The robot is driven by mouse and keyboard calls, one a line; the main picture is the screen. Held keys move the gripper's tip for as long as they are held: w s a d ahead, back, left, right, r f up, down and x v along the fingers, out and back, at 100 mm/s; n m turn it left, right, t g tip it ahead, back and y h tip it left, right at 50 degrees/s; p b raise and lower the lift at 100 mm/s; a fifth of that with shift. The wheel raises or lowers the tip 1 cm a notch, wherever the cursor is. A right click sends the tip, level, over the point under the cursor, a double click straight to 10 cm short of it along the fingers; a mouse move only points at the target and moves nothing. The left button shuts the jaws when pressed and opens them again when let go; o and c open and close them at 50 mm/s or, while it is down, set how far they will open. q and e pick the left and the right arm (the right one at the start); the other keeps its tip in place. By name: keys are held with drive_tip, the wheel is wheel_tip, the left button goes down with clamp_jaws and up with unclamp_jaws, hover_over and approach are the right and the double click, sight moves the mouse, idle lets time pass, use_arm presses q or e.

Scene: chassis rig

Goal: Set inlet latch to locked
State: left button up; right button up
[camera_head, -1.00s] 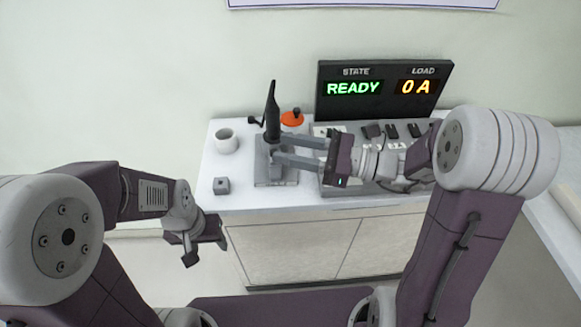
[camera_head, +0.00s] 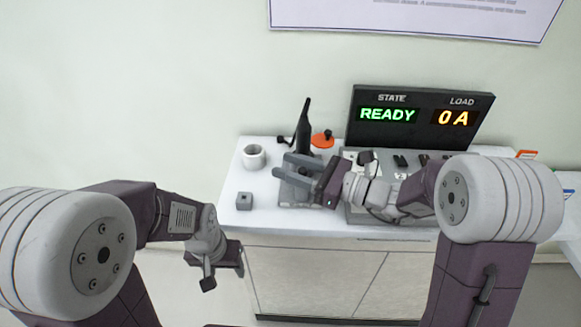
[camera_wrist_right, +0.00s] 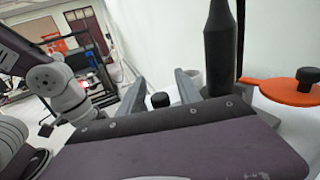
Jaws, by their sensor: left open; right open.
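A black upright tapered handle (camera_head: 304,128) stands on a grey base plate (camera_head: 287,196) on the bench. An orange disc (camera_head: 322,140) with a black knob is behind it to the right. I cannot tell which part is the inlet latch. My right gripper (camera_head: 280,166) is open, reaching left just in front of the handle, over the base plate. In the right wrist view, a small black knob (camera_wrist_right: 160,100) shows between the open fingers (camera_wrist_right: 160,84); the black handle (camera_wrist_right: 219,50) stands to their right. My left gripper (camera_head: 223,272) is open and empty, in front of the bench.
A display (camera_head: 420,118) reads READY and 0 A. A white cup (camera_head: 254,157) and a small grey block (camera_head: 244,201) stand on the left of the white bench (camera_head: 262,218). A switch panel (camera_head: 362,215) lies right of the base plate, partly under my right arm.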

drive_tip(key=shift+c, duration=0.3)
clamp_jaws()
idle(1.1)
